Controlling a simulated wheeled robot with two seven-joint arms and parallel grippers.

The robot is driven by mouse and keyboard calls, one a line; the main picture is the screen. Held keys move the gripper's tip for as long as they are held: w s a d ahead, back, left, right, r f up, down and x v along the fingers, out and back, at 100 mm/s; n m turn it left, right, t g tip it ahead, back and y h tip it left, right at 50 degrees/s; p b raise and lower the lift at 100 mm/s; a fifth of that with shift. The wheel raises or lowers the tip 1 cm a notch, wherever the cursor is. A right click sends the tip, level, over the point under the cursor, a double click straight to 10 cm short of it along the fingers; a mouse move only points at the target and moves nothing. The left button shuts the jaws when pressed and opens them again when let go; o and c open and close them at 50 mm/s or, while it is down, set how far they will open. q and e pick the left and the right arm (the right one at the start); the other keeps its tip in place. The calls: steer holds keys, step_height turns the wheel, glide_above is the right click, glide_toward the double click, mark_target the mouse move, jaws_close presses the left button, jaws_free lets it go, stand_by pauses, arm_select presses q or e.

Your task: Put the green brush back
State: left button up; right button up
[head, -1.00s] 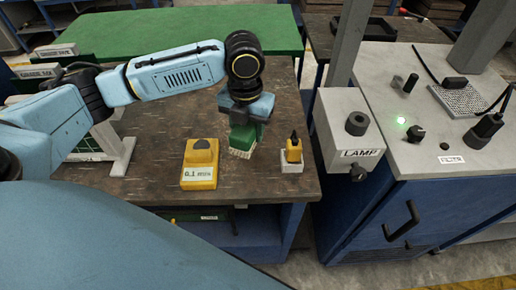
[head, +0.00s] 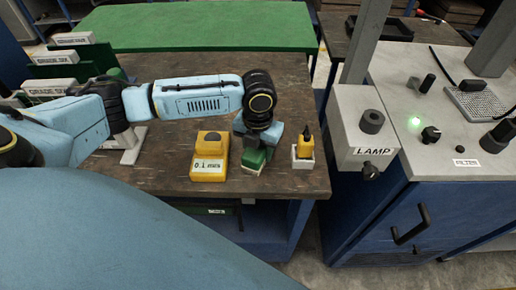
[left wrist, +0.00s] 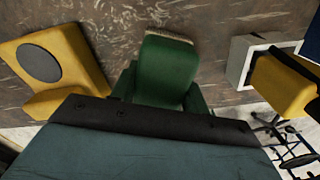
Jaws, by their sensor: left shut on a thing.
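The green brush (head: 254,161) is between the yellow block and the small white holder, near the front edge of the brown table. My left gripper (head: 259,146) comes down on it from above and is shut on it. In the left wrist view the green brush (left wrist: 166,68) sits centrally below the gripper, with its pale bristles (left wrist: 170,36) showing at the far end. The gripper body hides its near part. I cannot tell whether the bristles touch the tabletop. My right gripper is not in view.
The yellow block (head: 209,172) stands close to the left of the brush. The white holder (head: 303,162) with a yellow-and-black piece (head: 305,145) stands close to the right. The grey LAMP box (head: 361,125) is beyond the right table edge. Bare tabletop (head: 292,95) lies behind.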

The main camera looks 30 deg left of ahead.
arm_select(q)
steer(key=o, duration=0.9)
steer(key=shift+f, duration=0.15)
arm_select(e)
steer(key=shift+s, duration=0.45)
arm_select(q)
step_height(320, 180, up, 12)
steer(key=shift+r+p, duration=0.2)
steer(key=shift+p, duration=0.55)
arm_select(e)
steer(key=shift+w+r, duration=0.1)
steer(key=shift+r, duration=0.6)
